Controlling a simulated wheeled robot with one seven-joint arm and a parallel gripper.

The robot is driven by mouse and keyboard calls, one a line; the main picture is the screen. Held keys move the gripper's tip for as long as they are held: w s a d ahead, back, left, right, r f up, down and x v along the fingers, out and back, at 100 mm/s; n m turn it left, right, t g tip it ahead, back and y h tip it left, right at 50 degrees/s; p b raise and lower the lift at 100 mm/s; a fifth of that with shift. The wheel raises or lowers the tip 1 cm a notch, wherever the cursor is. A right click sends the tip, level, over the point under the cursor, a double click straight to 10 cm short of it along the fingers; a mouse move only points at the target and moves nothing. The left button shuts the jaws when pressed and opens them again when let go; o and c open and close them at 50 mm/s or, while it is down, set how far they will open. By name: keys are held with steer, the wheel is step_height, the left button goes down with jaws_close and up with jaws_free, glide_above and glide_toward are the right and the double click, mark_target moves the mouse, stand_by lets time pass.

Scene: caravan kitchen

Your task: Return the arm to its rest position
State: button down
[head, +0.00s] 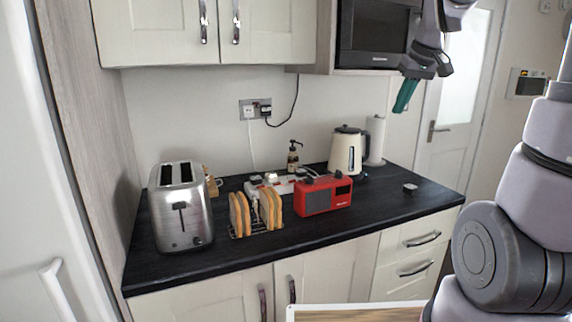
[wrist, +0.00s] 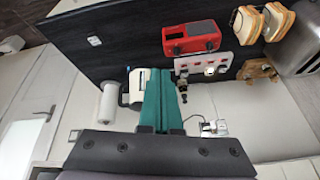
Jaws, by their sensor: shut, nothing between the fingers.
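My gripper (head: 405,95) is raised at the upper right of the head view, in front of the microwave and the door and above the counter. Its teal fingers are together and empty, pointing down. In the wrist view the fingers of my gripper (wrist: 160,100) show as one teal block at the centre, with nothing held. The fingers partly cover the kettle (wrist: 135,88) in that view. My arm rises along the right side of the head view.
The dark counter (head: 400,208) holds a toaster (head: 181,208), a toast rack with bread (head: 256,212), a red radio (head: 323,195), a kettle (head: 347,152) and a paper roll (head: 376,140). The microwave (head: 372,35) hangs near my gripper. The counter's right end is mostly clear.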

steer(key=s+a+r+m+t, duration=0.1)
steer(key=s+a+m, duration=0.1)
steer(key=s, duration=0.7)
steer(key=s+a+r+m+t, duration=0.1)
steer(key=s+a+m, duration=0.1)
steer(key=s, duration=0.8)
steer(key=shift+s+a+m, duration=0.25)
steer(key=shift+a+m, duration=0.15)
steer(key=shift+m, duration=0.4)
